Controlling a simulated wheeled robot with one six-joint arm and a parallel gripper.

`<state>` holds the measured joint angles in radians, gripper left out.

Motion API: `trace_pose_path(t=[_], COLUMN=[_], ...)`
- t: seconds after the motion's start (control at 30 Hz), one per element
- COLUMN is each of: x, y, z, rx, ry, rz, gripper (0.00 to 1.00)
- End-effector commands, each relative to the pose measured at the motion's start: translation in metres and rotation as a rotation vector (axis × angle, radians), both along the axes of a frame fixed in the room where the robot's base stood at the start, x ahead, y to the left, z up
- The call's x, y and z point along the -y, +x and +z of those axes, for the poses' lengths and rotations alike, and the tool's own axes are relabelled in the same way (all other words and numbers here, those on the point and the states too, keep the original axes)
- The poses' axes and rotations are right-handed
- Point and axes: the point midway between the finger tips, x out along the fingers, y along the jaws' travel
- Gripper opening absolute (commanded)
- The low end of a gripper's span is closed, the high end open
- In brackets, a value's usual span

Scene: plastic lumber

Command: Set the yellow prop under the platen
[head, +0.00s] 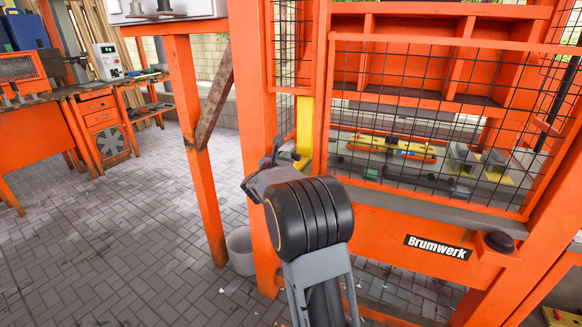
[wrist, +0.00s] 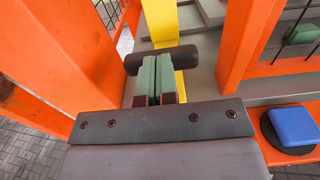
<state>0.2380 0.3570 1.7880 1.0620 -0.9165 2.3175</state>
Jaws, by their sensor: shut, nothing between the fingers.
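The yellow prop (head: 304,132) stands upright in the opening beside the left orange post of the press. In the wrist view the yellow prop (wrist: 161,22) rises behind a black horizontal bar, which looks like its grip, and yellow shows again below the bar. My gripper (wrist: 158,78) has its two green-padded fingers together, with nothing between them. The fingertips are right at the black bar; I cannot tell whether they touch it. In the head view my gripper (head: 288,153) is mostly hidden by my wrist, close to the prop. I cannot make out the platen for certain.
Orange posts (wrist: 243,45) stand close on both sides of my gripper. A wire mesh guard (head: 420,120) covers the press front, with a yellow item (head: 388,146) on the bed behind it. A blue block on a black disc (wrist: 290,127) is at right. A pale bucket (head: 240,252) stands below.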

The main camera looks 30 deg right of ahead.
Motion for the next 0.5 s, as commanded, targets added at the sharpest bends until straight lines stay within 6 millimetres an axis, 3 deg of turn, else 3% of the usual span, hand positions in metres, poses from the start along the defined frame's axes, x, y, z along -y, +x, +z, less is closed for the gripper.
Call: trace_pose_path(t=[0.5], x=[-0.0065], y=[0.0003], z=[0.0051], rx=[0.009], ry=[-0.011], rz=[0.009], gripper=[0.0])
